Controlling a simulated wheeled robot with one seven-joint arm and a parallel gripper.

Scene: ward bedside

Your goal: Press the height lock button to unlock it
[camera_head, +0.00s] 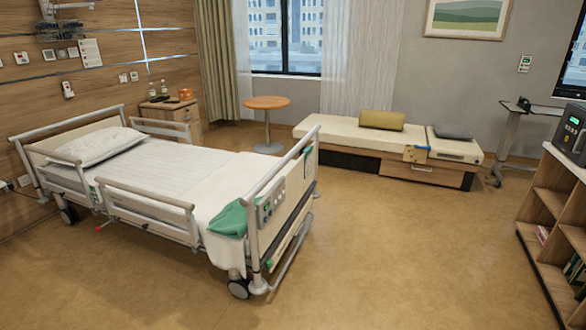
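A hospital bed (165,165) with white bedding stands at the left, its foot end towards the middle of the room. A grey control panel (271,206) with several small buttons sits on the outside of its footboard (290,195). The panel is seen at an angle, and its buttons are too small to tell which one is the height lock button or how it is set. A small green mark (269,263) shows low on the foot end. My gripper is not in view.
A green cloth (229,219) lies over the bed's near foot corner. A daybed (362,140) stands by the back wall, near a round table (266,103). A wooden shelf (548,205) is at the right. The floor (400,245) between bed and shelf is clear.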

